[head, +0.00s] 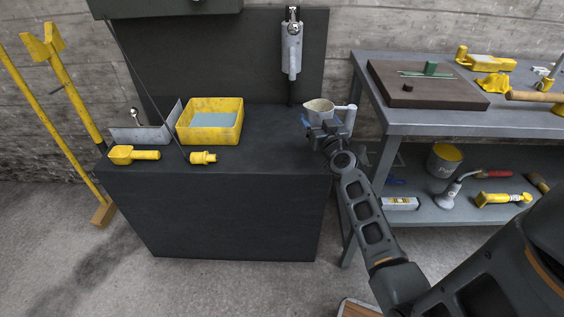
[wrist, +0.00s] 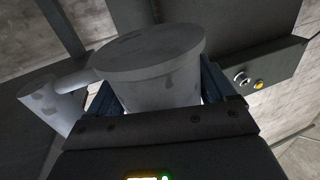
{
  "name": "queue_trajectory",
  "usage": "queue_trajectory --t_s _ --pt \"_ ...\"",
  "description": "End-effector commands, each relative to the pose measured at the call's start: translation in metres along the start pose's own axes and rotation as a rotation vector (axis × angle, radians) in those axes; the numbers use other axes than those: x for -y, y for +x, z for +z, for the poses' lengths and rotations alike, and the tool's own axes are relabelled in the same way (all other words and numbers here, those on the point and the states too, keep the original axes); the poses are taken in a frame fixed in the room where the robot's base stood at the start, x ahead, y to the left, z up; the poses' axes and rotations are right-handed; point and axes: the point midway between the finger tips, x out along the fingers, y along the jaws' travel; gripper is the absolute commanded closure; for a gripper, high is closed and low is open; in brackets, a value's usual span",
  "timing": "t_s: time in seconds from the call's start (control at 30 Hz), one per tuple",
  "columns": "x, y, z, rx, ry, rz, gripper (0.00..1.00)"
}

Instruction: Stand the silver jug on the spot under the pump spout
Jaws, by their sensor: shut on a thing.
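The silver jug (head: 319,105) is at the right end of the dark counter in the head view, with its spout-like handle to the right. My gripper (head: 322,129) is shut on the jug from the front. In the wrist view the jug (wrist: 158,75) sits between the two blue fingers of my gripper (wrist: 165,100). The pump (head: 292,50) hangs on the dark back panel, left of and above the jug. Whether the jug touches the counter is not clear. The spot under the spout is not distinct.
On the dark counter (head: 220,215) stand a yellow tray (head: 238,128), a yellow scoop (head: 133,154), a yellow fitting (head: 203,157) and a grey metal holder (head: 145,133). A workbench (head: 420,122) with tools stands close on the right. The counter's front middle is clear.

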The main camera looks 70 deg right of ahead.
Motion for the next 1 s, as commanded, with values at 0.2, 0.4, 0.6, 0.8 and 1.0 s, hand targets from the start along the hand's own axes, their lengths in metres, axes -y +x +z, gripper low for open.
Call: queue_trajectory --t_s 0.2,0.4,0.6,0.8,1.0 --pt "0.043 0.013 0.030 0.002 0.000 -0.006 0.52" --pt "0.080 0.024 0.055 0.001 0.001 -0.005 0.52" --pt "0.100 0.030 0.067 0.000 0.000 -0.003 0.52" --pt "0.101 0.031 0.076 0.001 0.000 -0.002 0.52" --pt "0.100 0.031 0.100 0.001 0.000 -0.001 0.52"
